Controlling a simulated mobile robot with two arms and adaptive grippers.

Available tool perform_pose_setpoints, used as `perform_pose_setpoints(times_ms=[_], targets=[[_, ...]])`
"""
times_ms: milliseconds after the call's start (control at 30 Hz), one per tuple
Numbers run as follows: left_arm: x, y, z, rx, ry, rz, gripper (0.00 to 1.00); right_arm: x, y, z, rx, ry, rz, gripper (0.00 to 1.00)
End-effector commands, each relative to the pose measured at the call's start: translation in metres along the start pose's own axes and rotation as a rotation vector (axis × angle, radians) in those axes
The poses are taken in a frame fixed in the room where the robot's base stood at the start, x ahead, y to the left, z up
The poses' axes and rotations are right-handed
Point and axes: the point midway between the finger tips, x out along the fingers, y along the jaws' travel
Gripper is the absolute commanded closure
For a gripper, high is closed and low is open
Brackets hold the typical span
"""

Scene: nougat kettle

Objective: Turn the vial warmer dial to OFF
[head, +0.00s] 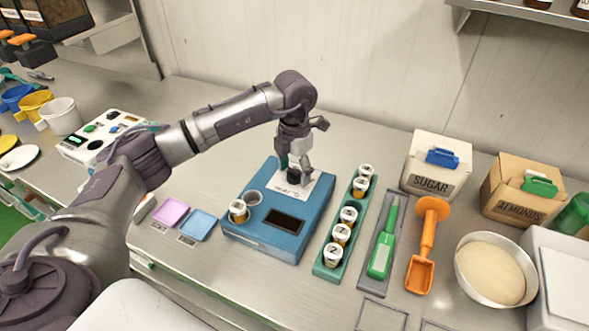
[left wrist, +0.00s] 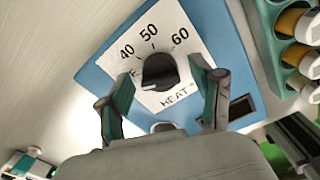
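The vial warmer (head: 262,240) is a blue box on the steel counter. Its black dial (head: 294,176) stands on a white plate at the back of its top; the dial also shows in the left wrist view (left wrist: 160,72). The plate reads 40, 50, 60 and HEAT; part of another label at the left is hidden by a finger. I cannot clearly tell which mark the dial points at. My left gripper (head: 293,163) points down over the dial. In the left wrist view its green-padded fingers (left wrist: 163,100) are apart, with the dial between and beyond them. My right gripper is not in view.
A capped vial (head: 238,211) sits in the warmer beside an empty well (head: 253,197). A green rack (head: 330,272) of several vials stands close to its right, then a green-handled spatula (head: 381,256) and orange scoop (head: 420,273). Pink (head: 171,210) and blue (head: 198,225) pads lie left.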

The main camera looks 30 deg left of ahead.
Motion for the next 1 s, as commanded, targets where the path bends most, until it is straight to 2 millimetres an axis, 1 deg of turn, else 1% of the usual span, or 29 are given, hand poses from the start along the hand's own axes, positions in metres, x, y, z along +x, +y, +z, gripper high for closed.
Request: perform_pose_setpoints(times_ms=[233,333,467,600,800,900,1000], targets=[[-0.001,0.0,0.0,0.001,0.0,0.0,0.34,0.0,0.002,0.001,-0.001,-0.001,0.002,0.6],[-0.01,0.0,0.001,0.001,-0.002,0.0,0.34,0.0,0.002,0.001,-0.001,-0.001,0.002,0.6],[-0.032,0.001,0.001,0.0,-0.005,0.001,0.34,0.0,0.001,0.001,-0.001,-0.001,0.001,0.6],[-0.063,0.0,0.001,0.001,-0.005,0.001,0.34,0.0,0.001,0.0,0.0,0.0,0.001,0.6],[-0.1,0.0,0.001,0.001,-0.003,0.0,0.34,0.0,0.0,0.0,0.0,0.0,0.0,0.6],[-0.112,0.0,0.001,0.0,-0.001,0.0,0.34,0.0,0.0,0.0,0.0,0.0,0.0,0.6],[-0.118,0.0,0.001,0.0,-0.002,0.0,0.34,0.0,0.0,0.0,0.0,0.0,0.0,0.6]])
